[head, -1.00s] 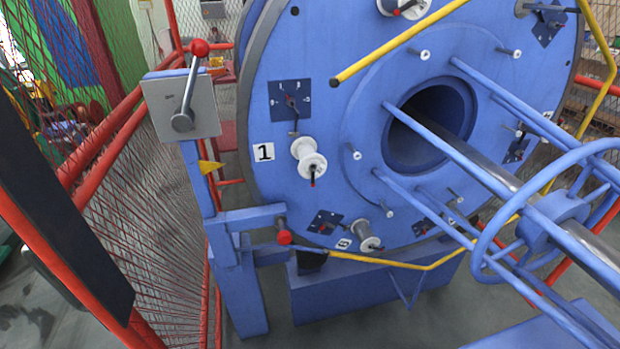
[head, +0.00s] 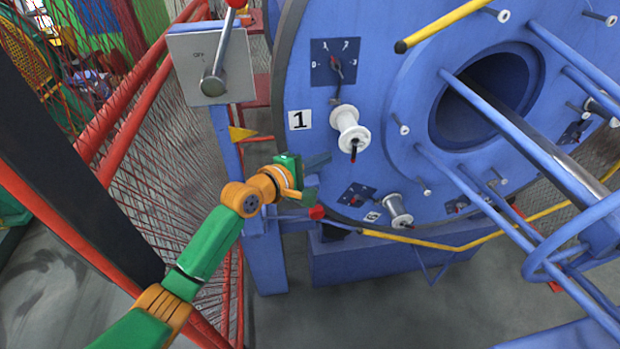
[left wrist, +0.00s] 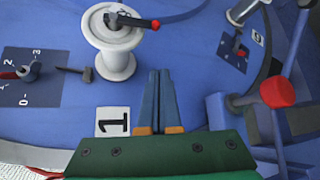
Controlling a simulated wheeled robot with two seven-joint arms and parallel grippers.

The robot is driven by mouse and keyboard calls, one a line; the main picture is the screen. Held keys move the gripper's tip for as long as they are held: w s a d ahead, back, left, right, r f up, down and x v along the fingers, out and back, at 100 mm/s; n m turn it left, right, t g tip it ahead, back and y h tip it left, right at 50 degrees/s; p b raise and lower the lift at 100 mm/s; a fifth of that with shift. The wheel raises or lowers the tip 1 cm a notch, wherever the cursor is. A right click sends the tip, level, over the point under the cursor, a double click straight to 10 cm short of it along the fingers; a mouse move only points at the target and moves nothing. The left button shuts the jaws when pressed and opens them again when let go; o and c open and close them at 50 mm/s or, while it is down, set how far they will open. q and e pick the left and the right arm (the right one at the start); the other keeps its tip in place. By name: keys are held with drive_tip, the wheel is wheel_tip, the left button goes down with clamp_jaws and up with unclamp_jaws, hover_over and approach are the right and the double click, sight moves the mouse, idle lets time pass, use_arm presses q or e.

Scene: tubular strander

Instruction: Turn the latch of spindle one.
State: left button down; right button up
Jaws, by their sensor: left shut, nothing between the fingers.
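Spindle one's white spool (head: 350,130) stands out from the blue disc beside the label "1" (head: 299,120). Its black latch with a red tip (head: 354,152) is on the spool's outer end. In the left wrist view the latch (left wrist: 128,20) lies across the spool end, pointing right. My left gripper (head: 327,156) is below and left of the spool in the head view. In the left wrist view its two fingers (left wrist: 160,72) are together and empty, apart from the spool and latch. My right gripper is not in view.
A dial plate marked 0 to 3 (head: 336,62) sits above the spool. A grey switch box (head: 211,62) with a red-knobbed lever is left. A red knob (head: 317,212) is below my gripper. A yellow bar (head: 445,24) crosses the upper right. Mesh fencing borders the left.

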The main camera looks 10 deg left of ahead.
sight(354, 152)
use_arm(q)
drive_tip(key=d, duration=0.1)
drive_tip(key=d+p, duration=0.2)
drive_tip(key=d, duration=0.1)
drive_tip(key=shift+s+r, duration=0.35)
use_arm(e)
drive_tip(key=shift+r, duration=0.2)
